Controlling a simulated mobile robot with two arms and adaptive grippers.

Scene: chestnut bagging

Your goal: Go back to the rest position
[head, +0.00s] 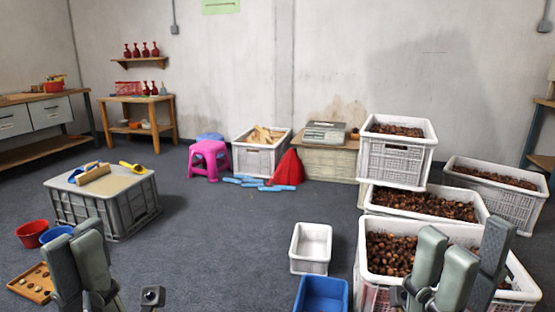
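My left gripper (78,246) is at the lower left of the head view, upright with its fingers apart and nothing seen between them. It stands in front of the red and blue buckets' area. My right gripper (462,245) is at the lower right, also upright with its fingers apart and no object seen in it. It shows in front of the nearest white crate of chestnuts (372,262) and hides part of it. I cannot tell its height above the crate.
White chestnut crates are stacked (397,160) at right, with another crate (497,190) beside. An empty white bin (311,247) and blue bin (322,294) stand centre front. A grey crate (103,204), red bucket (32,233) and wooden board (30,284) are left. Mid-floor is clear.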

